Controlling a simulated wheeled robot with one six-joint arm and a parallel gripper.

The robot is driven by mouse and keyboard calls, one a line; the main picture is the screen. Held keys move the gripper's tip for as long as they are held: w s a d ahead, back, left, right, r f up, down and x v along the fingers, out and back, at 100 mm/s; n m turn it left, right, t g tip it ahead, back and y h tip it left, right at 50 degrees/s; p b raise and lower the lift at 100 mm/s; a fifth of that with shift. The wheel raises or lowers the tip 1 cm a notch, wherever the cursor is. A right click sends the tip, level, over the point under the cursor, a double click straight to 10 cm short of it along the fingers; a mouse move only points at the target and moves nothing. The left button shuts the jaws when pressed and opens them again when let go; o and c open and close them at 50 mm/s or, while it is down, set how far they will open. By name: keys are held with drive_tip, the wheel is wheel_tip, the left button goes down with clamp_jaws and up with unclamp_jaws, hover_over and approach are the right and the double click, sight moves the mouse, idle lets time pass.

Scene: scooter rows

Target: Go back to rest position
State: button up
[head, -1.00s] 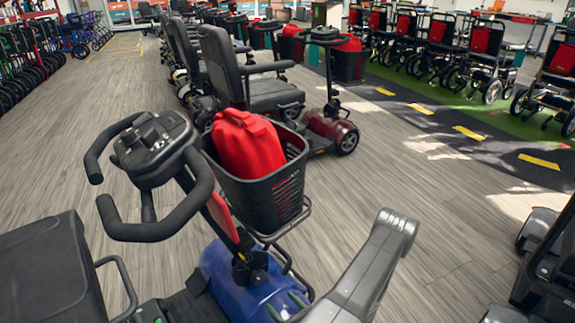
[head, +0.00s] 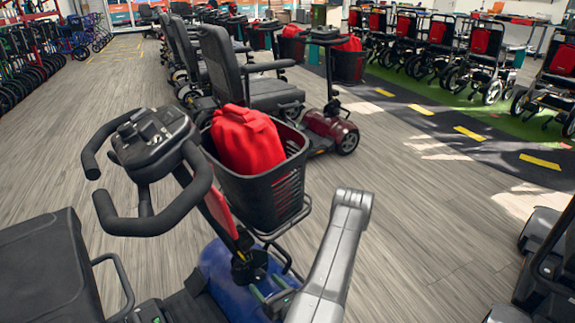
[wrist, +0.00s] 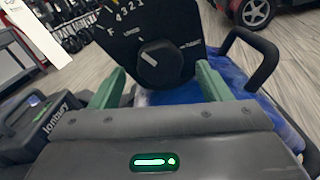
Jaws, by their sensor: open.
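My gripper shows in the wrist view with its two green fingers (wrist: 158,85) apart and nothing between them. Past the fingers is a black panel (wrist: 120,22) with a dark knob (wrist: 158,62) and printed numbers. I cannot tell whether a finger touches the panel. In the head view my grey arm (head: 335,245) rises at the bottom middle, right of the blue scooter (head: 225,275). Green fingertips show faintly low beside the scooter's blue body. The scooter has black handlebars (head: 150,225) and a basket (head: 265,195) holding a red bag (head: 246,140).
Another scooter with a dark red base (head: 330,130) stands behind the basket. A dark seat (head: 40,270) is at the lower left. Dark equipment (head: 545,265) stands at the right edge. Grey floor (head: 430,240) is open between the arm and it. Wheelchairs (head: 480,60) line the far right.

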sight(260, 279)
drive_tip(key=b+x, duration=0.1)
drive_tip(key=x, duration=0.3)
drive_tip(key=shift+a, duration=0.1)
drive_tip(key=shift+r+m+p, duration=0.1)
drive_tip(key=shift+m+p, duration=0.45)
drive_tip(key=shift+m, duration=0.25)
drive_tip(key=m+p, duration=0.2)
drive_tip(key=m, duration=0.2)
drive_tip(key=shift+m, duration=0.3)
drive_tip(key=v, duration=0.4)
drive_tip(key=shift+d, duration=0.2)
drive_tip(key=shift+s+d+p, duration=0.15)
drive_tip(key=shift+s+p, duration=0.1)
drive_tip(key=shift+p, duration=0.05)
